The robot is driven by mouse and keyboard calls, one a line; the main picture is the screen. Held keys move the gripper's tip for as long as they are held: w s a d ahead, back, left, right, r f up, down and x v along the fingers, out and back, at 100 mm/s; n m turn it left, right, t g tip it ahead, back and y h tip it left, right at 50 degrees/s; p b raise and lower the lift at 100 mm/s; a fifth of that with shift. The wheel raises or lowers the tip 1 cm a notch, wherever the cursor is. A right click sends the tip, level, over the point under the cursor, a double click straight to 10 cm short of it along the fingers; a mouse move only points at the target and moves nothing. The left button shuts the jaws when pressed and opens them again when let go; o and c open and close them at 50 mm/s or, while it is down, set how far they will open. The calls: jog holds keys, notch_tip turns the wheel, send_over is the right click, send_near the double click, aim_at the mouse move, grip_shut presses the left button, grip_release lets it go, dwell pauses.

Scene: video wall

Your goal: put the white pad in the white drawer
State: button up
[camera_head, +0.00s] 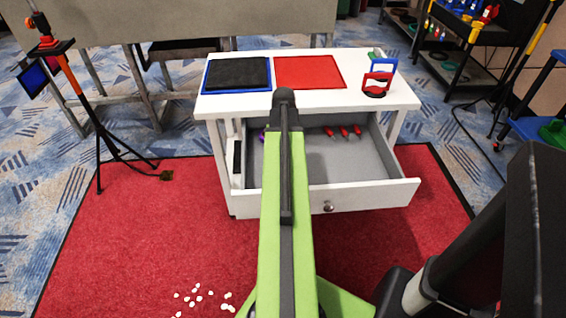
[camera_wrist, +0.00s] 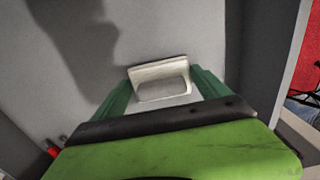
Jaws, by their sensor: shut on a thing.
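The white drawer (camera_head: 362,196) of the white table is pulled open, with a grey inside and a round knob on its front. In the wrist view the white pad (camera_wrist: 158,70), a small block with a loop handle, is between the green fingers of my gripper (camera_wrist: 162,84). My gripper is shut on it, over the grey drawer floor (camera_wrist: 200,30). I cannot tell whether the pad touches the floor. In the head view my green arm reaches over the drawer and hides the gripper and pad.
Several red items (camera_head: 343,131) lie at the drawer's back; one red item shows in the wrist view (camera_wrist: 53,150). The tabletop holds a black cloth (camera_head: 238,72), a red mat (camera_head: 312,72), and red and blue handled pads (camera_head: 377,80). A tripod (camera_head: 85,110) stands left.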

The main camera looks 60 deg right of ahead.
jog(key=shift+f, duration=0.15)
jog(key=shift+c, duration=1.2)
jog(key=shift+f, duration=0.2)
jog(key=o, duration=1.3)
jog(key=shift+r, duration=0.1)
notch_tip(320, 180, up, 12)
jog(key=p, duration=1.2)
jog(key=shift+r, duration=0.1)
